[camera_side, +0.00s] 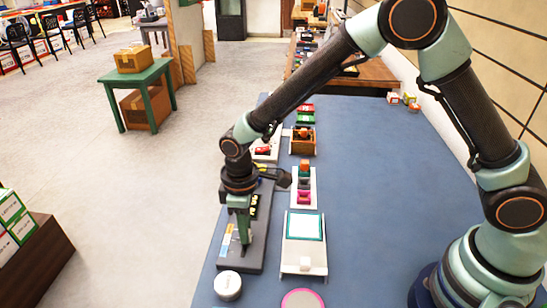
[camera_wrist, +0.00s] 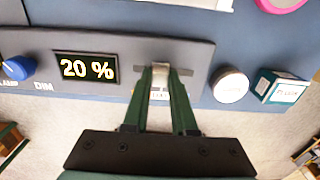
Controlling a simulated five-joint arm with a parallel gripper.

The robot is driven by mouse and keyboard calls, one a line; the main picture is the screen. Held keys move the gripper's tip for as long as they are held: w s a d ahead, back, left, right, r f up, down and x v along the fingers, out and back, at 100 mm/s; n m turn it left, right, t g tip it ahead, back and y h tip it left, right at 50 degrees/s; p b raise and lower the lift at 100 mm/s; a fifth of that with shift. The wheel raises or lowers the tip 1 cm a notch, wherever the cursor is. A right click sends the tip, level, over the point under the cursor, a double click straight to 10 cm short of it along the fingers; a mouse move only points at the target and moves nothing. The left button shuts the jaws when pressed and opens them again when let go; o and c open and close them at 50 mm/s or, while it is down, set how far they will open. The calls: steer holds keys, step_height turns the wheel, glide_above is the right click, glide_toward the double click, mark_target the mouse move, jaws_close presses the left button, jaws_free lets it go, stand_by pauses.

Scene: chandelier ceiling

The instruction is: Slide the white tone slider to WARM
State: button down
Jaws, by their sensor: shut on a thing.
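The grey control panel (camera_side: 253,258) lies on the blue table, below my arm. In the wrist view the panel (camera_wrist: 200,52) shows a display (camera_wrist: 86,68) reading "20 %", a blue knob (camera_wrist: 17,68) and the word "DIM" at the left. My gripper (camera_wrist: 160,76) has its green fingers closed on the white slider knob (camera_wrist: 160,88) in a short slot near the panel's right end. In the side view my gripper (camera_side: 243,238) reaches down onto the panel's near part. I see no readable WARM mark; the fingers hide part of the slider's surroundings.
A white round container (camera_wrist: 230,86) and a teal-and-white box (camera_wrist: 276,86) stand just beyond the panel's right end. In the side view a white stand with a teal-edged plate (camera_side: 304,226) is right of the panel. The blue table (camera_side: 375,190) is clear further right.

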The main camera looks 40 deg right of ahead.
steer(key=shift+w+d, duration=1.15)
steer(key=c, duration=0.7)
jaws_free()
steer(key=shift+a, duration=0.1)
step_height(320, 180, up, 12)
steer(key=shift+r, duration=0.1)
